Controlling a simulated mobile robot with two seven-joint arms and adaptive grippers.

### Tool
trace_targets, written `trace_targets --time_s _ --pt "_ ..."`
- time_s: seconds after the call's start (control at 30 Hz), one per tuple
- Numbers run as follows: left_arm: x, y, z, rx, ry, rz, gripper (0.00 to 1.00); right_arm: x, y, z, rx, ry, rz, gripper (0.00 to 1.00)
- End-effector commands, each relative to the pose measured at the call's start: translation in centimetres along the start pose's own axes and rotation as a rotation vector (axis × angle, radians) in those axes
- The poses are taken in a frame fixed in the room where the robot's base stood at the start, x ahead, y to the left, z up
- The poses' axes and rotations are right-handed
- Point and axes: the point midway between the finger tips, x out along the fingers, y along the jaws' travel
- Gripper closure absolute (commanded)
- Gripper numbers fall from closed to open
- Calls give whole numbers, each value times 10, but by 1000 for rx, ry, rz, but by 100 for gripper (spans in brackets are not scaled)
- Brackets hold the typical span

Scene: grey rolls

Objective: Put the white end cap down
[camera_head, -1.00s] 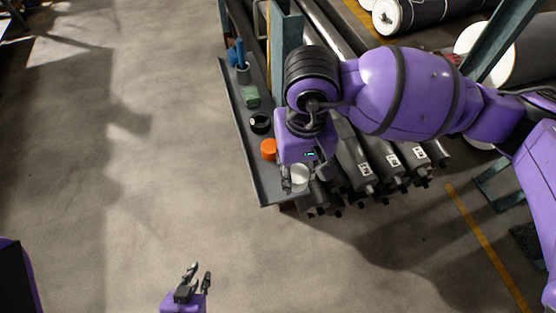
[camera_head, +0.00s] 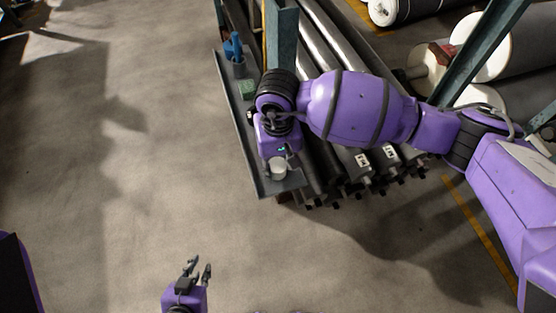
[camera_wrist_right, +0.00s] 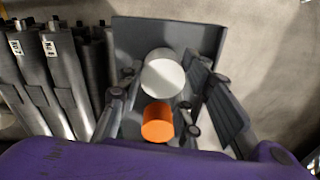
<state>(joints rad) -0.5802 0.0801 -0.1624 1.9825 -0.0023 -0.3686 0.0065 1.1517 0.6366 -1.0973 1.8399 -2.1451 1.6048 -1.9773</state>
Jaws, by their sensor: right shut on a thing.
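The white end cap (camera_head: 278,168) is at the fingertips of my right gripper (camera_head: 278,164), over the near end of the grey shelf tray (camera_head: 267,188). In the right wrist view the white cap (camera_wrist_right: 163,75) sits between the fingers of my right gripper (camera_wrist_right: 160,92), which is shut on it. I cannot tell if the cap touches the tray. An orange cap (camera_wrist_right: 157,122) shows close to it in the right wrist view; my arm hides it in the head view. My left gripper (camera_head: 200,266) is open and empty over the floor.
A blue item in a grey cup (camera_head: 238,66) and a green block (camera_head: 247,89) stand farther back on the tray. Dark rolls (camera_head: 352,165) lie right of it. A green-grey post (camera_head: 281,35) rises behind my right arm. The floor at left is clear.

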Motion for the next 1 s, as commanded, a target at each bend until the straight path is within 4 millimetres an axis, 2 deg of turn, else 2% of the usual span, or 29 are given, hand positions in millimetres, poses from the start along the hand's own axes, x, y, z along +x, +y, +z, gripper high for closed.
trace_targets --time_s 0.17,0.2,0.3,0.57,0.73,0.87,1.0 --pt "1 0 5 1 -6 0 84 5 0 0 0 -1 0 84" --pt "1 0 4 1 -4 0 84 4 0 0 0 -1 0 62" --pt "1 0 3 1 -3 -1 84 3 0 0 0 0 0 49" --pt "1 -1 2 1 -1 -2 84 3 0 0 0 0 0 49" --pt "0 -1 -2 1 4 -2 84 -7 0 -1 0 3 1 49" --pt "0 -1 0 1 2 -2 84 -29 0 -2 -2 5 0 49" --pt "1 -1 2 1 -1 -2 84 -60 0 -2 -1 5 0 49"
